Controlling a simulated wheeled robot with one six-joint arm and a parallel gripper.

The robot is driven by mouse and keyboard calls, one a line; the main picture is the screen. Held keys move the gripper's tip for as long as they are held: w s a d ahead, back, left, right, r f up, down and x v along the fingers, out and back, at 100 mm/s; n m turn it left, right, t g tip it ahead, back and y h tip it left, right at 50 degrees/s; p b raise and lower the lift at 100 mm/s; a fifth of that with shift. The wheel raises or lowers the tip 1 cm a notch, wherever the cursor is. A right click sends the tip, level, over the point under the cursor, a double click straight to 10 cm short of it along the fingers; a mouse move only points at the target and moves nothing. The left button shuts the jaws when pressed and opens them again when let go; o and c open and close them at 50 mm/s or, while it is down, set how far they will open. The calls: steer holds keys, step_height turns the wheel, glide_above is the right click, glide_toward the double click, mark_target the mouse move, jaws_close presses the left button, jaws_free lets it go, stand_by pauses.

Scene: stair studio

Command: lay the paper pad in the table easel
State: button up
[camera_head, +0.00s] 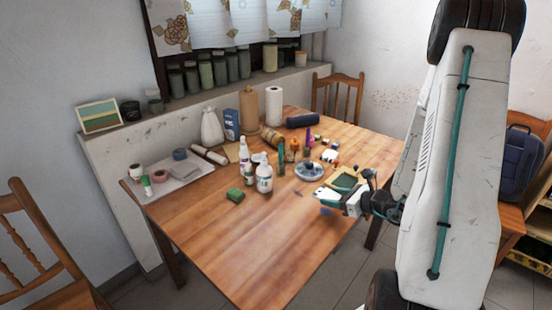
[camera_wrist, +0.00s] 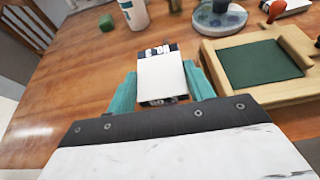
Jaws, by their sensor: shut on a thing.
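The paper pad (camera_wrist: 162,76) is a small white block with dark ends. My gripper (camera_wrist: 163,84) has its two teal fingers on either side of the pad and is shut on it, above the wooden table. The table easel (camera_wrist: 262,62), a light wood frame with a dark green panel, lies to the right of the pad in the wrist view, apart from it. In the head view the easel (camera_head: 345,179) is near the table's right side, just behind my gripper (camera_head: 328,197), where the pad is small and partly hidden.
A round palette dish (camera_wrist: 219,17) stands behind the easel. A white bottle (camera_head: 264,179) and a green block (camera_head: 235,195) stand to the left. Several bottles and paper rolls crowd the back. The table's (camera_head: 255,255) front is clear.

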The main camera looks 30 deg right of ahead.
glide_above(291, 197)
steer(key=shift+s+d+f, duration=0.1)
steer(key=shift+s+f, duration=0.15)
steer(key=shift+f, duration=0.6)
steer(key=shift+w+f, duration=0.2)
steer(key=shift+f, duration=1.55)
steer(key=shift+f, duration=0.15)
steer(key=o, duration=1)
